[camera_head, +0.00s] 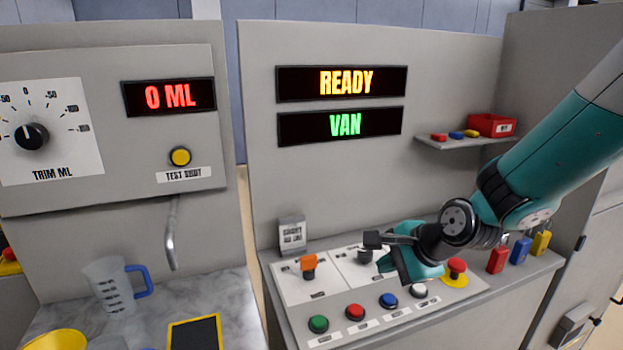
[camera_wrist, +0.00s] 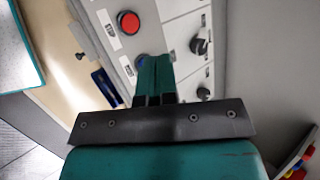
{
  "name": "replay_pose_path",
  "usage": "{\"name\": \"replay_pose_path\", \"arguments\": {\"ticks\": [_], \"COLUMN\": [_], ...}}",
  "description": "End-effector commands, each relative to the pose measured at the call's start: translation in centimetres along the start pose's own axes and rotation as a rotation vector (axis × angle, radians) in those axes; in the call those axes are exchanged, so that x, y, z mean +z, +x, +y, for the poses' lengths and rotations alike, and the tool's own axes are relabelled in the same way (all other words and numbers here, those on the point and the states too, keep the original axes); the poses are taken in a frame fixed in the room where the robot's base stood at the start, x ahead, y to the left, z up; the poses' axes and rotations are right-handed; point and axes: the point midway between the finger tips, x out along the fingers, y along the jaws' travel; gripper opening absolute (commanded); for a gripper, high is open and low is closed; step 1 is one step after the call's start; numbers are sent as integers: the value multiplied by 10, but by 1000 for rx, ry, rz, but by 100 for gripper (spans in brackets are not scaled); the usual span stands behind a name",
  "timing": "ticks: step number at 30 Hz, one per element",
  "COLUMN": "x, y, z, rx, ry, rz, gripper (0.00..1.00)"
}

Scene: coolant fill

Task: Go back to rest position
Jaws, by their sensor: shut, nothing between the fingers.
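My gripper (camera_head: 376,240) is in the head view, above the sloped control panel (camera_head: 290,322), close to a dark knob (camera_head: 364,257) on it. I cannot tell whether it touches the knob. Its fingers are shut with nothing between them. In the wrist view the closed fingers (camera_wrist: 154,80) point down at the panel, between a red button (camera_wrist: 129,22) and a dark knob (camera_wrist: 199,45). The display above the panel reads READY (camera_head: 346,82) in yellow, and a second display reads VAN (camera_head: 345,124) in green.
An orange switch (camera_head: 308,266) and several coloured buttons, including a red mushroom button (camera_head: 456,268), stand up from the panel. Coloured padlocks (camera_head: 521,250) hang at right. A shelf (camera_head: 465,141) holds a red bin (camera_head: 492,124). A jug (camera_head: 113,287) stands under a spout (camera_head: 172,240) at left.

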Motion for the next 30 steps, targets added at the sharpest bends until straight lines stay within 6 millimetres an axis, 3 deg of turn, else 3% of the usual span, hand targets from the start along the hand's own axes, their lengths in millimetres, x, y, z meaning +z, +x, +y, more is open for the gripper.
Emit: {"name": "replay_pose_path", "arguments": {"ticks": [1, 6, 9, 13, 18, 30], "x": [24, 86, 108, 124, 131, 131], "y": [-25, -100, -139, -175, -194, -196], "z": [4, 47, 78, 112, 132, 134], "rx": [38, 184, 239, 280, 299, 301], "ry": [-183, -851, -1199, -1529, -1724, -1741], "rz": [-33, -191, -298, -421, -505, -514], "gripper": [0, 0, 0, 0, 0, 0]}}
